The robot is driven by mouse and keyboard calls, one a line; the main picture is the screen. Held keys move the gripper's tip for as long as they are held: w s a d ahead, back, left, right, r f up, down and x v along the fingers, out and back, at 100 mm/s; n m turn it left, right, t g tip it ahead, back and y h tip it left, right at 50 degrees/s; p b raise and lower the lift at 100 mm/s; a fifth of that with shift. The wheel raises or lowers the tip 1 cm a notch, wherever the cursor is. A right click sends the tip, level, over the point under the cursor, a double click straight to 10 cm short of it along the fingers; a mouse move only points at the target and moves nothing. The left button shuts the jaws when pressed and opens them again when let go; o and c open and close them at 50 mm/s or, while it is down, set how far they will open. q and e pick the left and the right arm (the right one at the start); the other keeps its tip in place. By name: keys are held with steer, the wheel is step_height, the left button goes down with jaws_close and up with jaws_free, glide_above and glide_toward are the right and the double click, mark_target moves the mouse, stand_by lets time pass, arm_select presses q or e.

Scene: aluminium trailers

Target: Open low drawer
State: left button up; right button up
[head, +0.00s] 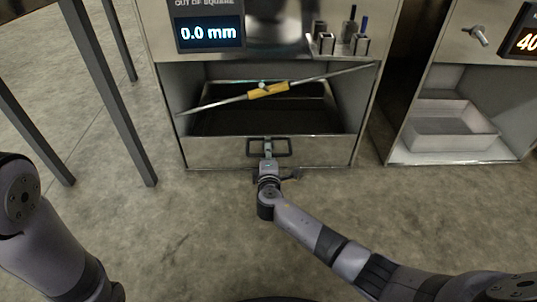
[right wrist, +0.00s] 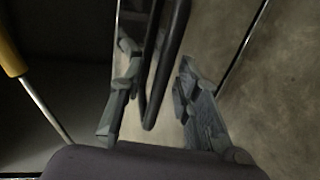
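The low drawer (head: 215,152) has a metal front at the bottom of the cabinet. It looks shut or nearly so; I cannot tell exactly. Its dark rectangular bar handle (head: 284,147) is at the middle of the front and also shows in the right wrist view (right wrist: 172,60). My right gripper (head: 268,158) is at the handle. In the right wrist view its two fingers (right wrist: 160,98) stand apart with the handle between them, and a gap shows on the right finger's side. My left arm shows at the left of the head view, but its gripper is out of frame.
A rod with a yellow grip (head: 268,91) lies slanted across the opening above the drawer. A display (head: 209,33) reads 0.0 mm. A second cabinet with a metal bin (head: 450,130) stands at right. Dark posts (head: 115,100) stand at left. The floor in front is clear.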

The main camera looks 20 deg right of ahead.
jaws_close()
stand_by(0.7)
